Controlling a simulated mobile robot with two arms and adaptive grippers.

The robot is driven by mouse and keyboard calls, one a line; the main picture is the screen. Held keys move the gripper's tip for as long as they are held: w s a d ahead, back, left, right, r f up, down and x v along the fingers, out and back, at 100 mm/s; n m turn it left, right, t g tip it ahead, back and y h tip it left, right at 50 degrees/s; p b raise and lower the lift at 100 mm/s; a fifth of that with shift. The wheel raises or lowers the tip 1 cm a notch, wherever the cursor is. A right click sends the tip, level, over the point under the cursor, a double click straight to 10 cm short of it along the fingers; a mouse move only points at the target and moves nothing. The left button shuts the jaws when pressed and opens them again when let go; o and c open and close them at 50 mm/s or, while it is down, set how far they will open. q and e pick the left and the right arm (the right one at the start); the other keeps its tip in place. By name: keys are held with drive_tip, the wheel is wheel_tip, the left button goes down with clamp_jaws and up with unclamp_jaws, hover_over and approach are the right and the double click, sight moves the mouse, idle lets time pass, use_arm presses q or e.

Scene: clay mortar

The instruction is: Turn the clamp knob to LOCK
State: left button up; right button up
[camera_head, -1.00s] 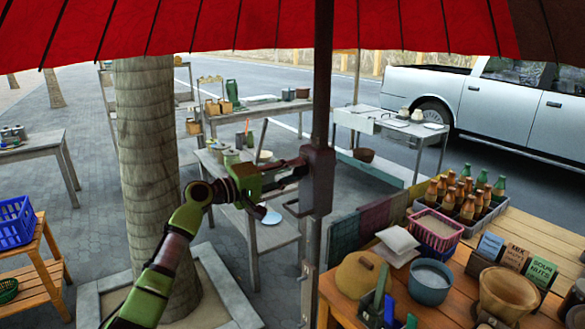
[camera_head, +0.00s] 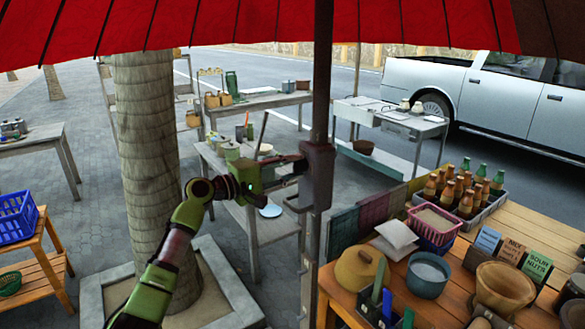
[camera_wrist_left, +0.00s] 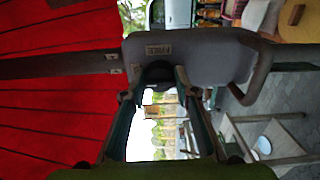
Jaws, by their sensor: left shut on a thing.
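The clamp (camera_head: 320,165) is a dark housing on the umbrella pole in the middle of the head view. In the left wrist view its grey plate (camera_wrist_left: 212,62) carries a small label that seems to read FREE, and a bent bar runs off its right side. The clamp knob (camera_wrist_left: 157,73) is a dark round shape on the plate, partly covered by the fingers. My left gripper (camera_head: 297,165) reaches the clamp from the left. In the left wrist view its fingers (camera_wrist_left: 156,85) are shut on the knob. Which mark the knob points to is not clear. My right gripper is out of view.
The umbrella pole (camera_head: 322,85) rises to a red canopy (camera_head: 230,25). A tree trunk (camera_head: 147,160) stands left of my left arm. A wooden stall table (camera_head: 450,300) with bowls and bottles fills the lower right. A grey table (camera_head: 265,230) stands behind the gripper.

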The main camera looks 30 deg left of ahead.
use_arm(q)
drive_tip(key=o, duration=1.1)
drive_tip(key=shift+c, duration=0.2)
drive_tip(key=shift+a, duration=0.1)
drive_tip(key=v, duration=1.2)
